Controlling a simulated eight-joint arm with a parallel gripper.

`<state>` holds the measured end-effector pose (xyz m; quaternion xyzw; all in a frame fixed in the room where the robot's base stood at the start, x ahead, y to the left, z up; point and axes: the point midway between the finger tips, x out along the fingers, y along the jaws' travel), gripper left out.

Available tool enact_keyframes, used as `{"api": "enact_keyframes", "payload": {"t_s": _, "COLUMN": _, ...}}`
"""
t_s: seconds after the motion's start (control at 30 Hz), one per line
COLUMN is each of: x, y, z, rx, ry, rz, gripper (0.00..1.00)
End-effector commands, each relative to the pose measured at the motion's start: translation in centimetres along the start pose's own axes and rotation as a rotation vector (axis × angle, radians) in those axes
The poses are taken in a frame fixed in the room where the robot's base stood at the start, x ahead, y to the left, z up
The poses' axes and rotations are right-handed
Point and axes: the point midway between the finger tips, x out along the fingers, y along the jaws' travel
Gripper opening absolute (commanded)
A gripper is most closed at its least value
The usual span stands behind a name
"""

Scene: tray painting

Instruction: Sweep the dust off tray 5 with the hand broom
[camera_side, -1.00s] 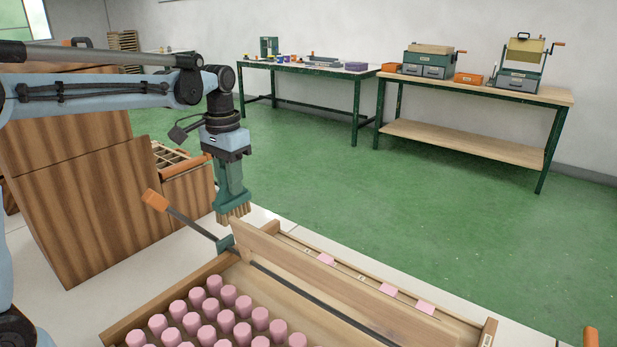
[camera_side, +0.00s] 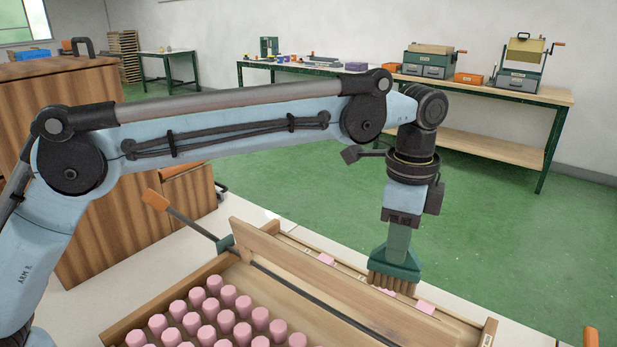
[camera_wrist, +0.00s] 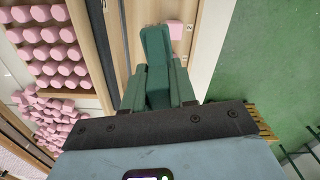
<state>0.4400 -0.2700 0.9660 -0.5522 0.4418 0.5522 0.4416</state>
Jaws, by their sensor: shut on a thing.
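My gripper (camera_side: 402,222) is shut on the green hand broom (camera_side: 396,262), bristles down. The tan bristles are over the narrow strip (camera_side: 450,322) behind the raised wooden board, near pink squares; I cannot tell if they touch. I cannot make out tray 5 or any dust.
Several pink pegs (camera_side: 227,295) stand in the wooden frame in front. A dark rod with an orange-handled lever (camera_side: 157,200) sticks up at its left end. Another orange handle (camera_side: 590,338) is at the lower right. Workbenches (camera_side: 478,90) stand far back across open green floor (camera_side: 500,220).

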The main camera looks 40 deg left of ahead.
Motion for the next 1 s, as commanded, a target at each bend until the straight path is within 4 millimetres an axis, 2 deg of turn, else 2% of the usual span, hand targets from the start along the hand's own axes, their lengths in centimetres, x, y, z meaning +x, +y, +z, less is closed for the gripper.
{"api": "enact_keyframes", "payload": {"t_s": 0.03, "x": 0.1, "y": 1.1, "z": -1.6, "rx": 0.06, "ry": 0.0, "rz": 0.0, "gripper": 0.01}}
{"api": "enact_keyframes", "payload": {"t_s": 0.1, "x": 0.1, "y": 2.1, "z": -3.0, "rx": 0.123, "ry": 0.0, "rz": 0.0, "gripper": 0.01}}
{"api": "enact_keyframes", "payload": {"t_s": 0.3, "x": 0.3, "y": 3.8, "z": -5.0, "rx": 0.215, "ry": 0.0, "rz": 0.0, "gripper": 0.01}}
{"api": "enact_keyframes", "payload": {"t_s": 0.57, "x": 1.4, "y": 3.9, "z": -5.2, "rx": 0.223, "ry": 0.0, "rz": 0.0, "gripper": 0.01}}
{"api": "enact_keyframes", "payload": {"t_s": 1.0, "x": 5.4, "y": 3.9, "z": -5.1, "rx": 0.221, "ry": 0.0, "rz": 0.0, "gripper": 0.01}}
